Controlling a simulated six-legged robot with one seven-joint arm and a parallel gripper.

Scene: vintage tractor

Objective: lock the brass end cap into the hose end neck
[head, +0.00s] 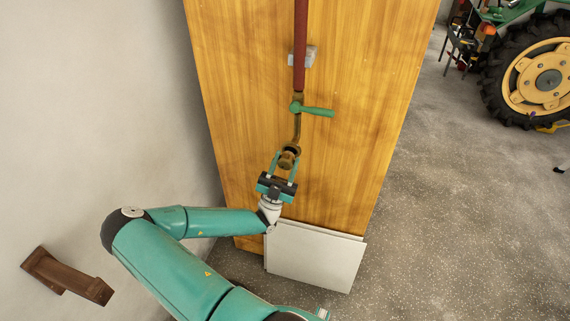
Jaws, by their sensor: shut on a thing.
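The hose end is a brass pipe (297,128) below a red hose (300,45), set against a wooden board. A green lever valve (313,110) sits on the pipe, its handle pointing right. My gripper (287,160) is at the pipe's lower end, its teal fingers shut around the brass end cap (287,161). The cap is at the neck of the hose end. The neck is mostly hidden by the cap and fingers, and I cannot tell whether the cap is seated or locked.
The wooden board (350,90) stands behind the hose, with a grey bracket (309,56) on it. A white panel (315,257) stands at its foot. A brown wooden bracket (66,276) is on the left wall.

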